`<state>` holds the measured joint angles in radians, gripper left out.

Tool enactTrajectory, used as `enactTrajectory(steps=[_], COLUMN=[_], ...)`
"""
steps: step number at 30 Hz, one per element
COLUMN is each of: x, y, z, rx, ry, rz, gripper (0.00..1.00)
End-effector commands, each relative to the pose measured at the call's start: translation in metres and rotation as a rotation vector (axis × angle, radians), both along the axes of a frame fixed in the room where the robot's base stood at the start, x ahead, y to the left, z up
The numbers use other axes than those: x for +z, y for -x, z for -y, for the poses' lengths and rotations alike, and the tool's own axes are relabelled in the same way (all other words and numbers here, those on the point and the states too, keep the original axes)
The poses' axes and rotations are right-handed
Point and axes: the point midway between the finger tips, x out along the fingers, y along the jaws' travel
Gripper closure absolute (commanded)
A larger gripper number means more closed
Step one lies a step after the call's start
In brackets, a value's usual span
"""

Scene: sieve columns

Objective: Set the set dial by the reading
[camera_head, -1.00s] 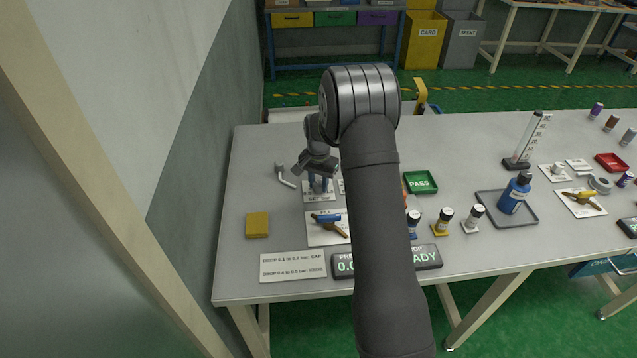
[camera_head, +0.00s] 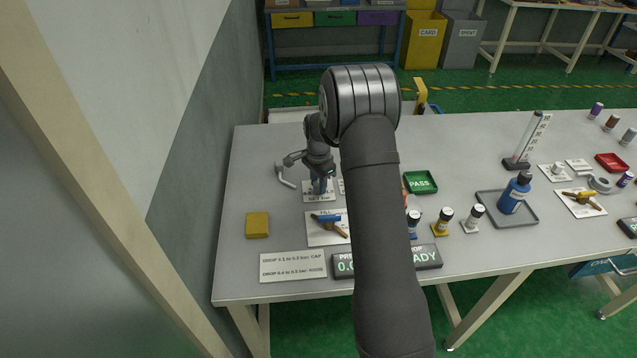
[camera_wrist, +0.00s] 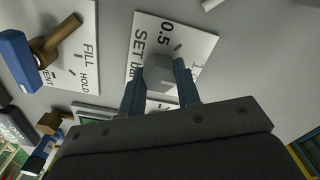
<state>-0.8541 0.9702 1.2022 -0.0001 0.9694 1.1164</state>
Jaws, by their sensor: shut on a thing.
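The set dial plate (camera_wrist: 205,45) is a white card marked "SET bar" and "0.5", and it also shows in the head view (camera_head: 309,195). A grey knob (camera_wrist: 159,73) stands on it. My gripper (camera_wrist: 161,82) has its two blue fingers shut on the knob, one on each side; in the head view my gripper (camera_head: 320,186) points down over the plate. The display (camera_head: 428,257) reads "0.0" in part and "READY" in part; my arm hides its middle. Part of the dial scale is hidden behind the fingers.
The FILL/HOLD/VENT valve card (camera_head: 318,238) with a blue-handled lever lies just in front. A yellow block (camera_head: 257,225) and a drop-rule sign (camera_head: 292,266) are at left. A green PASS tray (camera_head: 420,182) and several capped bottles stand to the right.

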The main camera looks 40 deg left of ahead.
Motion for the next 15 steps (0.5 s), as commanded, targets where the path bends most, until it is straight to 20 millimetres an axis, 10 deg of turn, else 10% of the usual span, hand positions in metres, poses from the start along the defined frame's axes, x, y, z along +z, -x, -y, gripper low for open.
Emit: enactTrajectory(steps=[8,9,12,15], x=[0.0006,0.0006,0.0005,0.0004], y=[0.0,0.0,0.0,0.0], z=[-0.0003,-0.0003,-0.0003,-0.0002], rx=[0.0,0.0,0.0,0.0], ry=[-0.001,-0.001,-0.001,-0.001], rz=[0.0,0.0,0.0,0.0], gripper=[0.93,0.68,0.48,0.48])
